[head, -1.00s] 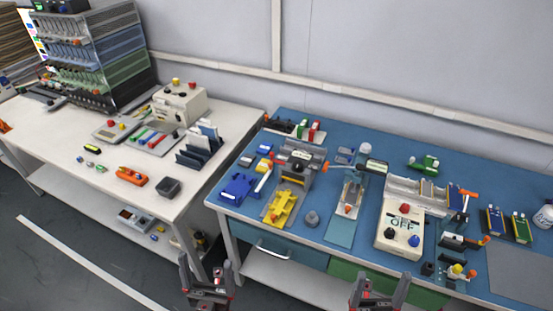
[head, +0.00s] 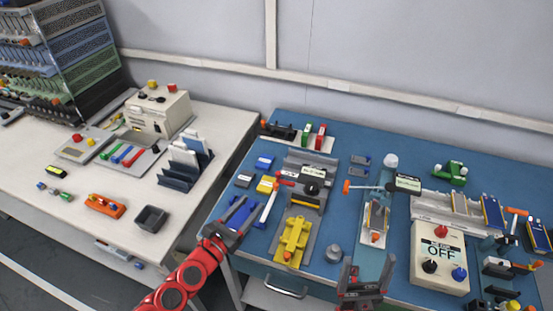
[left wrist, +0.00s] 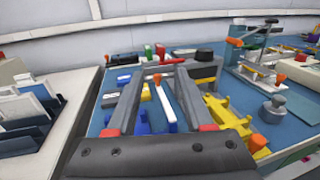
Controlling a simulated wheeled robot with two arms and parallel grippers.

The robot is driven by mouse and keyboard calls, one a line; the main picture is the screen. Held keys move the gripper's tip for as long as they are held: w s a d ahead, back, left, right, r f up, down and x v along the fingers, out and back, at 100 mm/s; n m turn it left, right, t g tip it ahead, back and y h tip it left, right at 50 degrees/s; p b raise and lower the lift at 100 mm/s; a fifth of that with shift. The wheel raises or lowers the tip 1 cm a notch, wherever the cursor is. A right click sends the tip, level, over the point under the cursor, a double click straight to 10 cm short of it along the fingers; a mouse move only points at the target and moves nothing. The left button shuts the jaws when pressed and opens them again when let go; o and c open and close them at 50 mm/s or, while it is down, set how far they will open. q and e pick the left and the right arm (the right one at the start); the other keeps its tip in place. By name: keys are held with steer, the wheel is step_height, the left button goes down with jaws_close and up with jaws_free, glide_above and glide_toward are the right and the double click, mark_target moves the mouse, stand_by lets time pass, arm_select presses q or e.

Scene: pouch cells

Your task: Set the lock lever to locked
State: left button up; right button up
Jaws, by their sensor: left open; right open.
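A white lever-like bar (head: 270,206) with a red end lies at the left side of a grey fixture (head: 312,168) on the blue bench. I take it for the lock lever, but no label confirms it. It also shows between my fingers in the left wrist view (left wrist: 165,108), further off. My left gripper (head: 240,224) is open and empty, over the bench's front left edge near the blue part (head: 238,213). Its fingers also show in the left wrist view (left wrist: 160,76). My right gripper (head: 367,266) is open and empty at the bench's front edge.
A yellow part (head: 293,240) and a grey knobbed weight (head: 333,253) stand right of the bar. A control box marked OFF (head: 440,258) and an orange-handled clamp (head: 370,187) are further right. A white table (head: 120,205) stands to the left.

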arm_select(q)
steer(key=x, duration=1.7)
steer(key=shift+d+r, duration=0.2)
steer(key=shift+r, duration=0.05)
jaws_close()
